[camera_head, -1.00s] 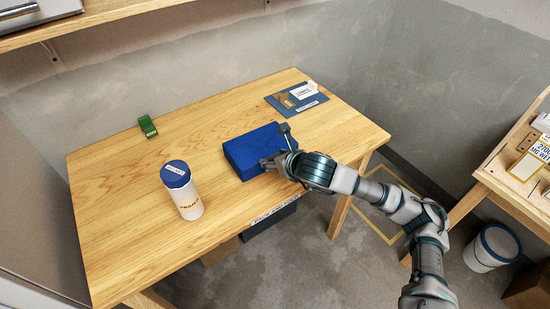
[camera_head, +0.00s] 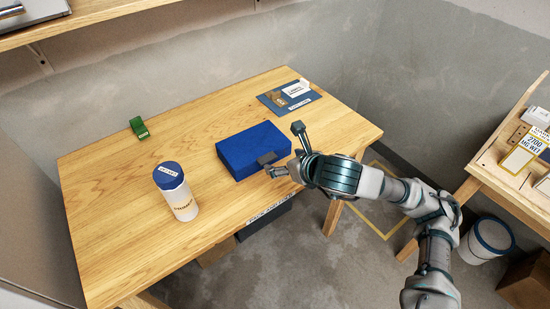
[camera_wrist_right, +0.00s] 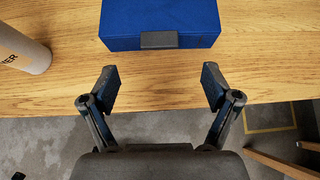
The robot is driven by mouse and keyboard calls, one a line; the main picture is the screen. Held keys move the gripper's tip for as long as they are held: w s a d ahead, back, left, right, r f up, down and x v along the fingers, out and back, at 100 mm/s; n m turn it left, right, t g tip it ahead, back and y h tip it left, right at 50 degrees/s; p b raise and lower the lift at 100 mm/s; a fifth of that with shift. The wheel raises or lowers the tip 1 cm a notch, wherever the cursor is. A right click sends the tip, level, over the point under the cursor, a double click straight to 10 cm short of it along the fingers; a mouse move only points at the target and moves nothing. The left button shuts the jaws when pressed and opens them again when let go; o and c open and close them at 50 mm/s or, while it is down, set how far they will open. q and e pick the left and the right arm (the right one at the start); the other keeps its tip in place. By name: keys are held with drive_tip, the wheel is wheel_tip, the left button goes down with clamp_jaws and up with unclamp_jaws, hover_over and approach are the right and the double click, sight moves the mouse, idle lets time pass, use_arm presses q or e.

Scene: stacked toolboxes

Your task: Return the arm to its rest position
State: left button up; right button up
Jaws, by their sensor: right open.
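My right gripper (camera_head: 287,152) is open and empty. In the head view it is at the front edge of the table, just right of a blue box (camera_head: 252,146) with a dark latch on its front. In the right wrist view the gripper (camera_wrist_right: 160,88) has its two fingers wide apart, with bare table edge and floor between them. The blue box (camera_wrist_right: 160,18) lies beyond the fingertips, apart from them, with its dark latch facing me. My left gripper is not in view.
On the wooden table (camera_head: 110,215) stand a white canister with a blue lid (camera_head: 178,195), a green item (camera_head: 139,127) and a blue mat (camera_head: 288,98) with small items. A wooden rack (camera_head: 505,185) and a white bin (camera_head: 487,241) are at the right.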

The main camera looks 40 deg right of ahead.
drive_tip(key=shift+v, duration=1.1)
